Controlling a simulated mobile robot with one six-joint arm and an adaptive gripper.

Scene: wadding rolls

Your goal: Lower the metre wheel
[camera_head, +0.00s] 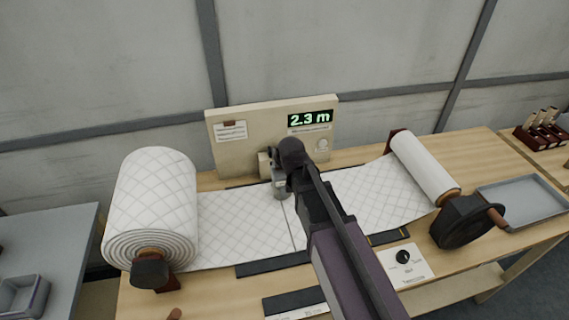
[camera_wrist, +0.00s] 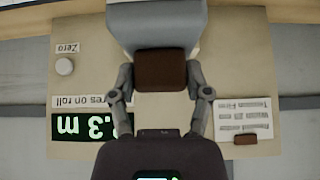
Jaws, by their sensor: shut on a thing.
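My gripper (camera_wrist: 160,82) is shut on this brown grip, one finger on each side. In the head view my wrist hides most of the wheel. A grey piece (camera_head: 281,188) shows below it, over the quilted wadding (camera_head: 240,222). I cannot tell whether the wheel touches the wadding.
A thick wadding roll (camera_head: 155,195) stands at the left and a thinner roll (camera_head: 425,165) at the right, with a black crank disc (camera_head: 465,222). A grey tray (camera_head: 522,200) lies at the far right.

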